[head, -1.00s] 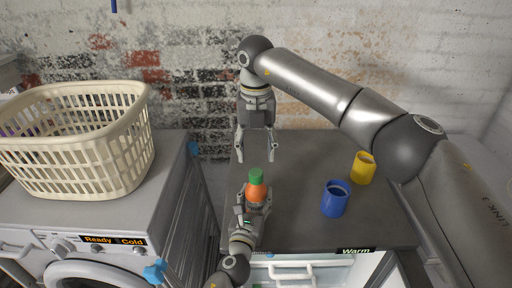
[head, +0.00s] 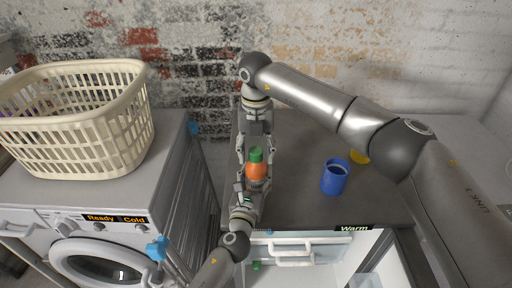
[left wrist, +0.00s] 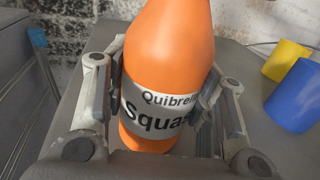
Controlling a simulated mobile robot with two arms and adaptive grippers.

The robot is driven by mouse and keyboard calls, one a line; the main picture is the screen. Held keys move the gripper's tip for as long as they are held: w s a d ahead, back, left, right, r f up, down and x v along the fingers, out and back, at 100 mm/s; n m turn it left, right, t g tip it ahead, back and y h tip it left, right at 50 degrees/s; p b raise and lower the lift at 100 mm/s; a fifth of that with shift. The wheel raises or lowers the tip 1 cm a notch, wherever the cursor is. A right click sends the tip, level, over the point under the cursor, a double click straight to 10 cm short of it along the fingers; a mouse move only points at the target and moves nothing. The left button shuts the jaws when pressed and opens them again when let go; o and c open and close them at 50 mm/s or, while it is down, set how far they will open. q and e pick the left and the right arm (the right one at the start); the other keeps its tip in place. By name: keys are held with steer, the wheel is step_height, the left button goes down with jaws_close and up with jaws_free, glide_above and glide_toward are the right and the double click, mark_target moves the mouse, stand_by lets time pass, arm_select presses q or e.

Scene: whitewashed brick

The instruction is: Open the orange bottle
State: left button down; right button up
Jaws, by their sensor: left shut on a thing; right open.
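The orange bottle (head: 257,171) with a green cap (head: 256,154) stands upright on the dark grey counter in the head view. Its orange body and white label also fill the middle of the left wrist view (left wrist: 168,50). My left gripper (head: 252,188) comes from the front and is shut around the bottle's body, with a finger on each side of the label in the left wrist view (left wrist: 160,95). My right gripper (head: 256,150) points down from above, open, with its fingers on either side of the cap. Whether they touch the cap cannot be told.
A blue cup (head: 334,177) stands on the counter right of the bottle. A yellow cup (head: 359,156) is mostly behind my right arm. A cream laundry basket (head: 128,130) sits on the washing machine (head: 70,215) at left. An open fridge (head: 320,262) is below the counter.

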steer(key=c, duration=1.1)
steer(key=n, duration=0.5)
steer(key=shift+n, duration=0.4)
steer(key=shift+c, duration=0.2)
steer(key=n, duration=0.5)
steer(key=shift+n, duration=0.3)
steer(key=shift+r, duration=0.25)
steer(key=shift+r, duration=0.95)
